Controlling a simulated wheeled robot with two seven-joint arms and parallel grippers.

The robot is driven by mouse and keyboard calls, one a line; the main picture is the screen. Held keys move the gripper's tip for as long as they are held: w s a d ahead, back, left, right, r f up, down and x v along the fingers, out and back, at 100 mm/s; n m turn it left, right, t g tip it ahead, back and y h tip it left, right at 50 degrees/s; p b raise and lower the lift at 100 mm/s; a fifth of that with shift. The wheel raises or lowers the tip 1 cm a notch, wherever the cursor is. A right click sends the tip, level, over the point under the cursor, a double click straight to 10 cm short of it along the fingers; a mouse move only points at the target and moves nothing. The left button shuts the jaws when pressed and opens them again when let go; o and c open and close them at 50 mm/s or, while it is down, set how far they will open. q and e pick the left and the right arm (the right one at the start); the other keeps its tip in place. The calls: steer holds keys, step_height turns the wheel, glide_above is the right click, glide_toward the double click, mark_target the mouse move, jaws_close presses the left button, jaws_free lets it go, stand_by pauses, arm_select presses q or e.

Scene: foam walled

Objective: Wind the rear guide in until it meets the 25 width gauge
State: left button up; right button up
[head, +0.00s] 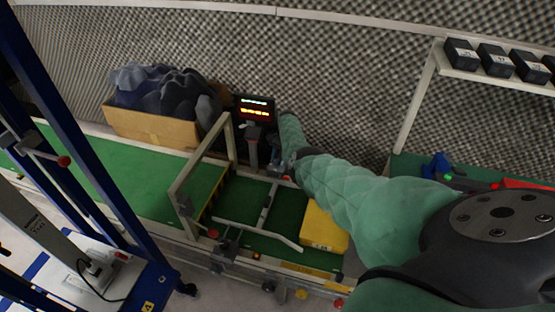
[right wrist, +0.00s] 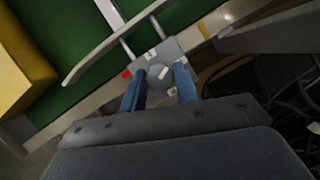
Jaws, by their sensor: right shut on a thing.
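My right gripper (right wrist: 158,88) has its blue fingers closed on the knob of a grey bracket (right wrist: 180,58) at the belt's edge. In the head view my right gripper (head: 286,165) is at the far side of the belt, partly hidden by its arm. Two thin rods join the bracket to a pale guide bar (right wrist: 105,47) with a bent end. A yellow block (head: 325,226) with a small label lies on the green belt; it also shows in the right wrist view (right wrist: 22,70). I cannot read its label. In the wrist view, green belt shows between block and guide. My left gripper is out of view.
A metal frame (head: 186,182) arches over the green belt (head: 140,180). A small display (head: 254,108) stands behind it, beside a cardboard box (head: 150,127) of dark pieces. Black labelled blocks (head: 494,58) sit on a shelf (head: 490,76) at upper right. A blue frame (head: 72,130) stands at left.

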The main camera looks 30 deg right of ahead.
steer(key=o, duration=1)
steer(key=shift+c, duration=0.2)
steer(key=shift+r, duration=0.1)
